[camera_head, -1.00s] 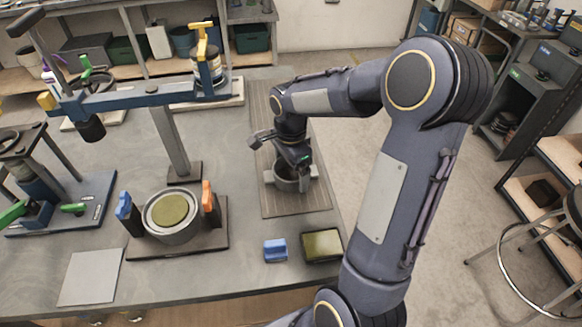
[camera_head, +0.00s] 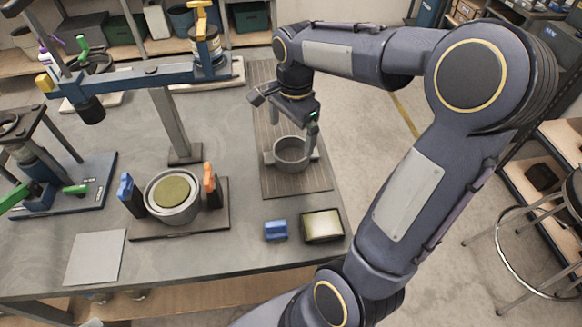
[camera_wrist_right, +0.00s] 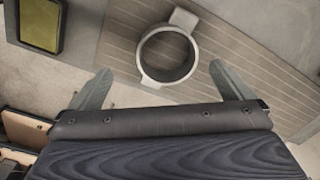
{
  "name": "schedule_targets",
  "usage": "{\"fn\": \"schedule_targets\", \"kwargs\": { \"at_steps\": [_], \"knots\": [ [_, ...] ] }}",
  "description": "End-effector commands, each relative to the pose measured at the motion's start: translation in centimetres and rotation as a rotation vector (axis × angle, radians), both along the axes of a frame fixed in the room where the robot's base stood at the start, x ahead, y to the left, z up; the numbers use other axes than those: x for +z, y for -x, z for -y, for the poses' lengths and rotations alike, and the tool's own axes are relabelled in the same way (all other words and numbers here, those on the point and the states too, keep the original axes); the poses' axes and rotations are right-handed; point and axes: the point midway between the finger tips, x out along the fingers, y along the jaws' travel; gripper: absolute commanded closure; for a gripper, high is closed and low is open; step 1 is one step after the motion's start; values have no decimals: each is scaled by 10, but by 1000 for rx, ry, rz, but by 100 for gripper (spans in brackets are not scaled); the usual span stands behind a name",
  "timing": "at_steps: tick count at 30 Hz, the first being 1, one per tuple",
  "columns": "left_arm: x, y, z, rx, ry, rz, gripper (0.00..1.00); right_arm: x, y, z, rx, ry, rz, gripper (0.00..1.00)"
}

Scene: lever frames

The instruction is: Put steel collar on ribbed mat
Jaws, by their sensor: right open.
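The steel collar (camera_head: 291,155) is a grey ring with two side lugs. It lies flat on the ribbed mat (camera_head: 300,185), a long brown-grey grooved strip along the table's right side. In the right wrist view the collar (camera_wrist_right: 142,62) rests on the grooved mat (camera_wrist_right: 235,75) with its open centre showing the ribs. My right gripper (camera_head: 285,126) is above the collar, clear of it. Its two fingers stand wide apart and empty in the right wrist view (camera_wrist_right: 155,85). My left gripper is not in view.
A blue block (camera_head: 276,230) and a dark tray with a yellow-green top (camera_head: 322,225) lie near the mat's front end. A round fixture (camera_head: 173,198) with blue and orange clamps stands left. A post with a blue beam (camera_head: 150,80) rises behind it.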

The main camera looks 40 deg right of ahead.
Motion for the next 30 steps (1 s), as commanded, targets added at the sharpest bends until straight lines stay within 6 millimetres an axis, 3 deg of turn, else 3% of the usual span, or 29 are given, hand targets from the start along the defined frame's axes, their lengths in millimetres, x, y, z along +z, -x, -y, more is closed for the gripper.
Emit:
{"fn": "schedule_targets", "kwargs": {
  "at_steps": [6,15,21,30],
  "knots": [
    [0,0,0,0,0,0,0,21,63,-46,496,-45,214,0],
    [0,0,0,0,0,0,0,11,138,-107,1143,51,532,0],
    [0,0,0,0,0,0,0,2,155,-123,1318,116,623,0],
    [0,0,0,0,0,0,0,1,156,-124,1338,123,630,0]
  ]
}}
